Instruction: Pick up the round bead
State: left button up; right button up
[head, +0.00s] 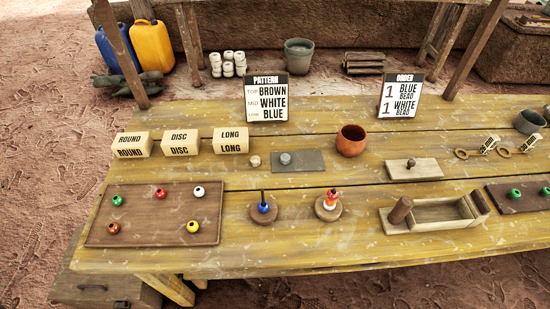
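A blue bead (263,207) sits low on an upright peg on a round wooden base. A second peg holds an orange-red and white stack (330,200). I cannot tell which single bead is the round one. Neither gripper shows.
Blocks marked ROUND (132,146), DISC (180,144) and LONG (231,141) stand behind the board. A pattern sign (266,99) and an order sign (401,97) stand at the back. A clay bowl (351,141) and wooden box (436,213) are right. Table front is clear.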

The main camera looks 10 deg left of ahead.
aim_at(198, 191)
jog(key=j+u, duration=0.15)
jog(key=u, duration=0.9)
jog(key=j+z, duration=0.8)
jog(key=k+j+z, duration=0.1)
jog(key=j+z, duration=0.35)
jog(key=k+j+z, duration=0.1)
jog(key=j+z, duration=0.3)
